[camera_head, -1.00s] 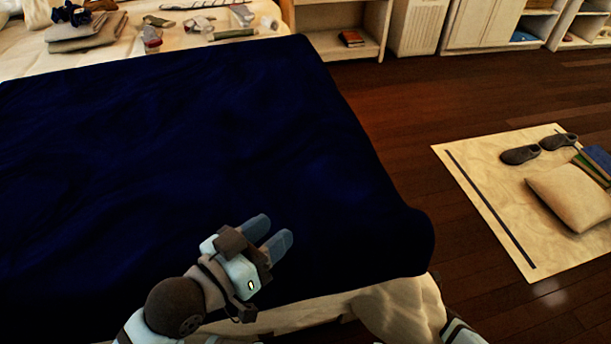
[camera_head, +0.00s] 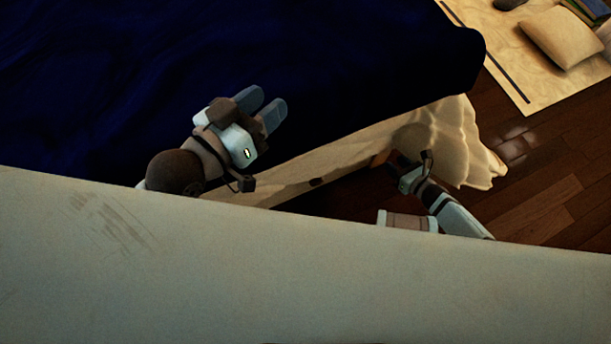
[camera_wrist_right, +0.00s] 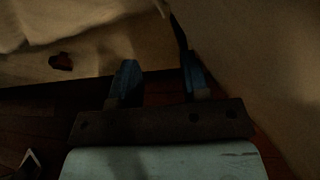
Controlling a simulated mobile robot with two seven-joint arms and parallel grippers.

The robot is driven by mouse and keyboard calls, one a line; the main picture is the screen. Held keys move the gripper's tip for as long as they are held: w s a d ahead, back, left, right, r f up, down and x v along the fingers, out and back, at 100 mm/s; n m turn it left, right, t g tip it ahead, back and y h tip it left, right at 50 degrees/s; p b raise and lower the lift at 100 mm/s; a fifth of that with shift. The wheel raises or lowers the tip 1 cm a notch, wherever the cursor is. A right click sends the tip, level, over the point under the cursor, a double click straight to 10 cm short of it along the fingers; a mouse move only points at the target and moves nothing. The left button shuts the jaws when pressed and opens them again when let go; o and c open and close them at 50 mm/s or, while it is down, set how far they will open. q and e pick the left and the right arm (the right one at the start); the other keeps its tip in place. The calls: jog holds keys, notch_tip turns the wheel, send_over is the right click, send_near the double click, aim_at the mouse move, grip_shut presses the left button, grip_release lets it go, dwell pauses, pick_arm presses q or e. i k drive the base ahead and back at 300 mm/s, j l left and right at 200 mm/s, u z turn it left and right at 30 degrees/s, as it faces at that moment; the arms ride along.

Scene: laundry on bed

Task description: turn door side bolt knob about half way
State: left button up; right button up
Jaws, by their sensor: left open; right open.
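A small dark lump (camera_head: 316,182) sits low on the bed's pale side in the head view. A similar dark reddish piece (camera_wrist_right: 61,62) shows at upper left in the right wrist view; I cannot tell if it is the bolt knob. My left gripper (camera_head: 264,104) is open and empty over the bed's blue cover. My right gripper (camera_head: 402,166) is low beside the bed near its draped corner, its fingers unclear there. In the right wrist view my right gripper (camera_wrist_right: 159,76) is open, with nothing between the fingers, apart from the dark piece.
A wide pale scuffed panel (camera_head: 300,285) fills the bottom of the head view and hides parts of both arms. The dark blue bed cover (camera_head: 130,80) lies at upper left. Wood floor (camera_head: 545,190) is clear at right; a mat with a cushion (camera_head: 560,38) lies beyond.

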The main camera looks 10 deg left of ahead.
aim_at(315, 179)
jog(key=k+j, duration=0.2)
jog(key=j, duration=0.15)
jog(key=k+j+z, duration=0.1)
jog(key=j, duration=0.2)
jog(key=k+j, duration=0.25)
jog(key=j+z, duration=0.05)
jog(key=j, duration=0.05)
